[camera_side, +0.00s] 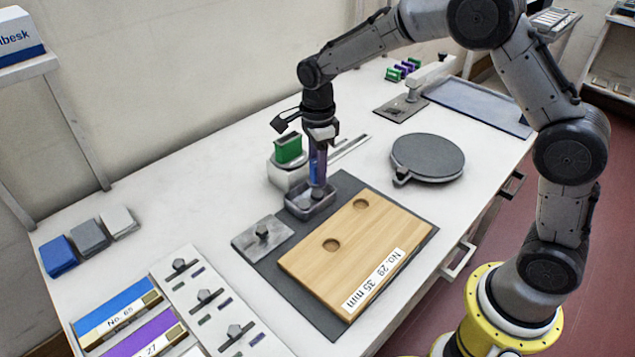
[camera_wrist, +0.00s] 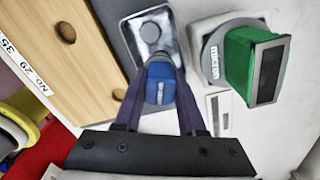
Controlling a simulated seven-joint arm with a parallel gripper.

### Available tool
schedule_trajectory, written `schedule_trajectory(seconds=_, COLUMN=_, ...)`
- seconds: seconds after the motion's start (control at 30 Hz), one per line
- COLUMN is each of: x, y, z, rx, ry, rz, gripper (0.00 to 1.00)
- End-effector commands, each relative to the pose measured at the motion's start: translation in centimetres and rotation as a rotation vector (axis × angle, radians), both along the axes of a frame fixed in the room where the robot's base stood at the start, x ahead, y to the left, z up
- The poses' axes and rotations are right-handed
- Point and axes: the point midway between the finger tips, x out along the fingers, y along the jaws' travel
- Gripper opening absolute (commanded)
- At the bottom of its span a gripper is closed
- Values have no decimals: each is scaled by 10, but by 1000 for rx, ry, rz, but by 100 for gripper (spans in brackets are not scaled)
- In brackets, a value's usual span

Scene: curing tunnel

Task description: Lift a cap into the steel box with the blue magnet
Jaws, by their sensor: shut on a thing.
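My gripper (camera_side: 317,178) points down over the small steel box (camera_side: 298,213). It is shut on the blue magnet (camera_wrist: 160,82), which sits between the two dark purple fingers in the wrist view. A strip of the blue magnet (camera_side: 313,168) also shows in the side view. In the wrist view the steel box (camera_wrist: 129,36) lies just beyond the magnet. A round grey cap (camera_wrist: 150,32) shows inside the box outline. I cannot tell whether it touches the magnet or rests on the box floor. The wooden board (camera_side: 345,275) shows two round recesses that look empty.
A green block on a pale round-topped stand (camera_side: 288,149) stands close behind the box. A grey plate with a knob (camera_side: 262,240) lies left of it. A round dark disc (camera_side: 427,157) is at the right. Blue and purple cases (camera_side: 115,308) lie front left.

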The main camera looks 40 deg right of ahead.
Motion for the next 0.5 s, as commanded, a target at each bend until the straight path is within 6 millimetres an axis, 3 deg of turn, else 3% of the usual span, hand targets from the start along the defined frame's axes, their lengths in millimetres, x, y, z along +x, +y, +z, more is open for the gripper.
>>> schedule_trajectory(seconds=0.5, x=1, y=0, z=30, rx=1, ry=-4, rz=0, gripper=0)
